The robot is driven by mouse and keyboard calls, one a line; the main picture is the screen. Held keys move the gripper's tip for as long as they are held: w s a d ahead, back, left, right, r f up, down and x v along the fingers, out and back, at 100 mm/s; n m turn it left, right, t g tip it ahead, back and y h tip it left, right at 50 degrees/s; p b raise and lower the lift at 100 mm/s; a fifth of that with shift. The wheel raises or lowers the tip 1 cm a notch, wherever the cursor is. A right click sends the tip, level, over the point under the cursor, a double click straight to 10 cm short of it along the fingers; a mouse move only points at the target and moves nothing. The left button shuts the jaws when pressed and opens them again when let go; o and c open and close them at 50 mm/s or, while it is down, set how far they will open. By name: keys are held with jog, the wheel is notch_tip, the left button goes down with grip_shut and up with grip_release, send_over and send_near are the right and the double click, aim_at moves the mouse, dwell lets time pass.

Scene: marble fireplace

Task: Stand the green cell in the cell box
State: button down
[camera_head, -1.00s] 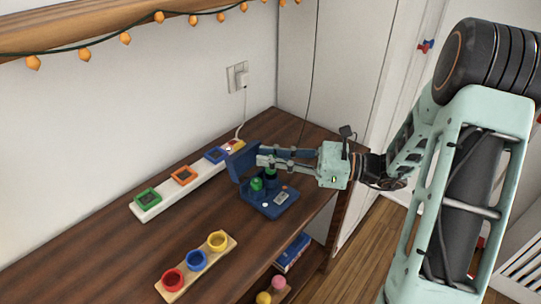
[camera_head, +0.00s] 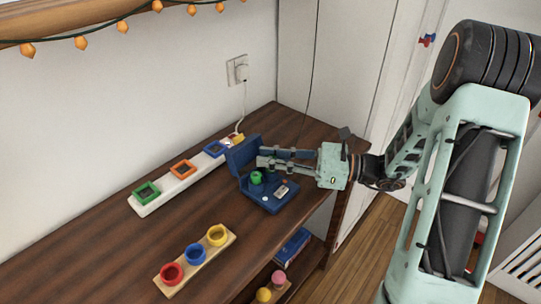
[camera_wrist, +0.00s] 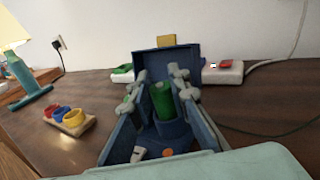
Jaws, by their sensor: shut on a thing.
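The cell box (camera_head: 262,203) is blue and sits on the wooden top with its lid (camera_head: 241,152) raised; it also shows in the wrist view (camera_wrist: 150,65). My gripper (camera_head: 262,157) reaches over it from the right. In the wrist view my gripper (camera_wrist: 163,88) is shut on the green cell (camera_wrist: 161,100). The cell looks upright, its lower end at a round dark blue holder (camera_wrist: 172,133); I cannot tell how deep it sits. Another green piece (camera_head: 256,178) shows in the box in the head view. The fingers mostly hide the held cell there.
A white power strip (camera_head: 160,199) with coloured frames lies behind the box. A wooden block (camera_head: 181,279) with red, blue and yellow cups stands in front at left. Coloured items lie on the shelf below. The top's middle is clear. A lamp (camera_wrist: 25,75) stands at left.

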jog(key=shift+f+b, duration=0.35)
jog(key=shift+f, duration=0.45)
jog(key=c, duration=1.7)
grip_release()
jog(key=shift+c, duration=0.2)
jog(key=v, duration=1.2)
jog(key=shift+a, duration=0.1)
